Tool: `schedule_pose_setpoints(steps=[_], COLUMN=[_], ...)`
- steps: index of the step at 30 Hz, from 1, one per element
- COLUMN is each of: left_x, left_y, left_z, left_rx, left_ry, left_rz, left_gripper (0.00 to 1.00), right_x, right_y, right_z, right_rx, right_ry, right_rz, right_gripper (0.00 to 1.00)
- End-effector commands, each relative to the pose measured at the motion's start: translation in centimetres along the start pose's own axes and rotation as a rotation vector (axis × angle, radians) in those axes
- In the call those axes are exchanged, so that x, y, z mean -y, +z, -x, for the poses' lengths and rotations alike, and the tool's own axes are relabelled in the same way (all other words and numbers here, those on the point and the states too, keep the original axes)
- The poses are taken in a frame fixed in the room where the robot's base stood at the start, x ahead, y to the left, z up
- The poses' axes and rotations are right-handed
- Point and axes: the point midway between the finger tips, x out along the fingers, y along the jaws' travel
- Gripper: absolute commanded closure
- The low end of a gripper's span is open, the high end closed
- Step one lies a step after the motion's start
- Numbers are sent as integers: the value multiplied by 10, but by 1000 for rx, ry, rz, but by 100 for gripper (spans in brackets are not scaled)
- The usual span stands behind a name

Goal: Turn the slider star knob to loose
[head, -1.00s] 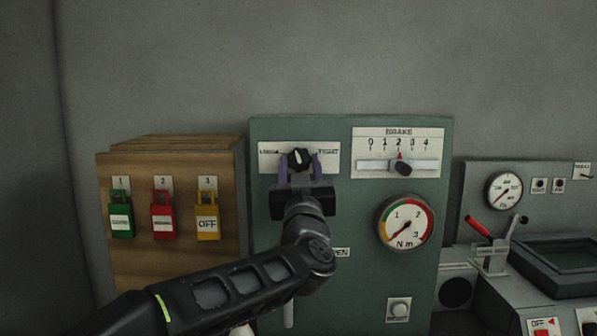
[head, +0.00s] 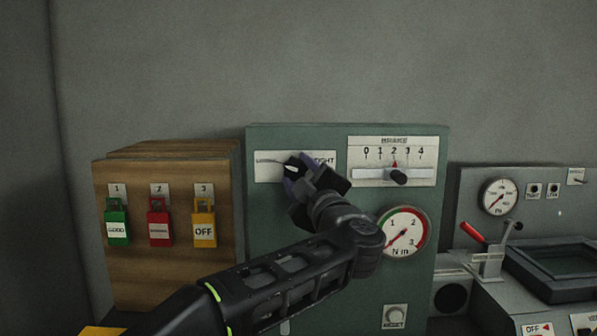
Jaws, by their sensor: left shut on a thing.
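The black star knob (head: 292,169) with a white pointer line sits on a white label plate (head: 268,168) at the upper left of the green panel (head: 360,275). The word TIGHT shows right of the knob; the text on the left is mostly unreadable. The pointer leans toward the left. My left gripper (head: 294,180) is shut on the knob, its purple fingers around it and its wrist tilted. The gripper hides the knob's lower part. My right gripper is not in view.
Right of the knob are a brake slider (head: 398,177) with its pointer near 2 and a round Nm gauge (head: 404,232). A wooden board with green, red and yellow padlocks (head: 204,221) stands left. A grey console with a red lever (head: 473,232) stands right.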

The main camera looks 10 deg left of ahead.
Motion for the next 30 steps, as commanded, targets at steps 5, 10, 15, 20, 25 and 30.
schedule_pose_setpoints(steps=[5,10,15,20,25,30], left_x=[0,-1,0,-1,-1,-1], left_y=[0,0,0,0,0,0], left_z=[0,0,0,0,0,0], left_rx=[1,1,1,1,1,0], left_ry=[-29,-39,-40,-40,-39,-39], left_rz=[66,91,96,96,95,94], left_gripper=[94,94,94,94,43,33], right_x=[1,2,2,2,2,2], right_y=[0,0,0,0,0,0], right_z=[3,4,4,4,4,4], right_rx=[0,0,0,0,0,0], right_ry=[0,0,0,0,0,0], right_rz=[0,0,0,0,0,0], right_gripper=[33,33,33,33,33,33])
